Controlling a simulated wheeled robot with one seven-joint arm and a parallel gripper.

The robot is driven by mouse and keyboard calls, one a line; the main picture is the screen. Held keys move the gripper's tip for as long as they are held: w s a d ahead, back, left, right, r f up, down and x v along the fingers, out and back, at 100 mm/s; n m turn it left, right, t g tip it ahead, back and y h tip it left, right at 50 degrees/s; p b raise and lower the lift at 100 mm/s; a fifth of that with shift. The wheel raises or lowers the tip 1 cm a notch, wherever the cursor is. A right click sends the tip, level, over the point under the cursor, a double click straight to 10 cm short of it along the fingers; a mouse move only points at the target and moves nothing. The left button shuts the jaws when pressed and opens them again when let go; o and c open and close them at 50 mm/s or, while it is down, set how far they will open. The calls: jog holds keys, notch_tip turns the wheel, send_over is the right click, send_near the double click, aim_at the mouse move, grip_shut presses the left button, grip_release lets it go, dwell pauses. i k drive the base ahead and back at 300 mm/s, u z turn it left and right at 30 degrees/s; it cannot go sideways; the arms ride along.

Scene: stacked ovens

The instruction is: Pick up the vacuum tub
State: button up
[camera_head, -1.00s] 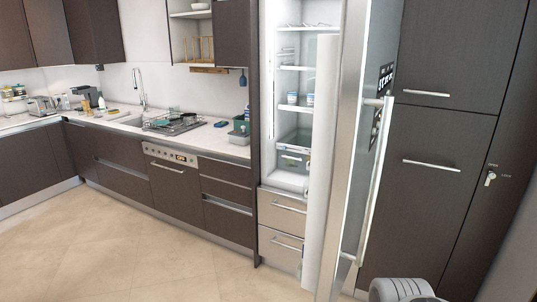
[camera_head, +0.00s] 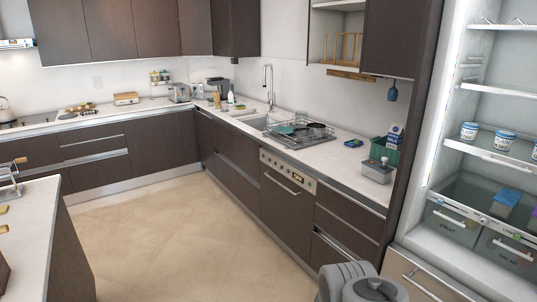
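A grey lidded tub (camera_head: 377,171) stands on the right end of the white counter, close to the tall fridge. It may be the vacuum tub, but I cannot tell for sure. Several small white and blue cups (camera_head: 504,140) stand on a fridge shelf. My gripper is not in view. Only a grey rounded part of my own arm shows at the bottom edge.
A green bin (camera_head: 384,151) stands behind the tub. A dish rack (camera_head: 298,132) sits left of it, by the sink (camera_head: 262,121). The fridge (camera_head: 432,250) stands open at right. An island counter (camera_head: 30,225) is at left. The tiled floor (camera_head: 180,240) between is clear.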

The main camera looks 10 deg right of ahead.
aim_at(374, 170)
jog(key=i, duration=2.3)
jog(key=z, duration=0.45)
jog(key=i, duration=0.5)
